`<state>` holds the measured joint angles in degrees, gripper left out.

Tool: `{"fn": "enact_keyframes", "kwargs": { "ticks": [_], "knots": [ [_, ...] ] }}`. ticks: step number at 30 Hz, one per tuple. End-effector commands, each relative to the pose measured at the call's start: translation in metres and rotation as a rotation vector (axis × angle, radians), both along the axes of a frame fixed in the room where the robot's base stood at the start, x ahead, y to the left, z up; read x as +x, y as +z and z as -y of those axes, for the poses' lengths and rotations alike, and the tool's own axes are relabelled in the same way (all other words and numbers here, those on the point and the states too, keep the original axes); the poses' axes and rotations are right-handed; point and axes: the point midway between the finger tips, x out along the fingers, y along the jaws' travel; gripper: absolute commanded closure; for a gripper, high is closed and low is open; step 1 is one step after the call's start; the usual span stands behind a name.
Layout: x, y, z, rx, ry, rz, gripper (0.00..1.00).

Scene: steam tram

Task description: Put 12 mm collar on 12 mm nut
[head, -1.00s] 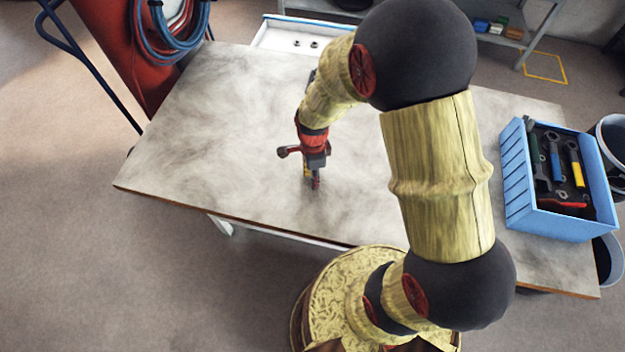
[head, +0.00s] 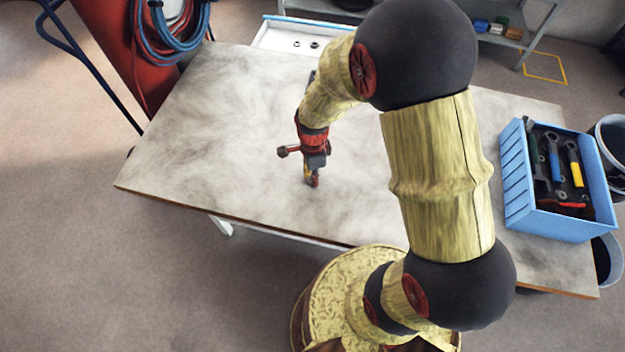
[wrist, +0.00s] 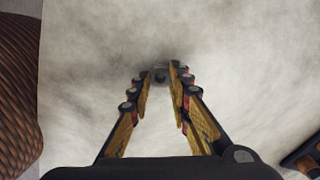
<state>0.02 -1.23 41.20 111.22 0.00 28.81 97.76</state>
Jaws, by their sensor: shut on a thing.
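My gripper (head: 313,181) points down close to the table top, near its front middle. In the wrist view my gripper (wrist: 160,72) has its fingertips closed around a small dark piece, the 12 mm collar (wrist: 160,77) by its place in the jaws. It is mostly hidden by the fingertips, and its size cannot be read. I cannot make out the 12 mm nut for certain. Two small dark ring-like parts, a left one (head: 297,44) and a right one (head: 314,44), lie in the white tray at the back; I cannot tell what they are.
The pale table (head: 220,130) is clear around my gripper. The white tray (head: 275,38) is at its back edge. A blue crate (head: 555,222) of tools stands at the right. A red object with coiled hoses (head: 170,35) stands at the back left, beyond the table.

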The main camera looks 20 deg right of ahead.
Motion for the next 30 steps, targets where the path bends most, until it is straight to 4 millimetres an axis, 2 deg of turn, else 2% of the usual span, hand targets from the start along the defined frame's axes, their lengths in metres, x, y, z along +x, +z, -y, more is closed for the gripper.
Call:
{"fn": "enact_keyframes", "kwargs": {
  "ticks": [22,30],
  "knots": [
    [0.000,0.019,0.000,0.000,0.000,0.000,1.00],
    [0.000,0.038,0.000,0.000,0.000,0.001,1.00]
  ]
}}
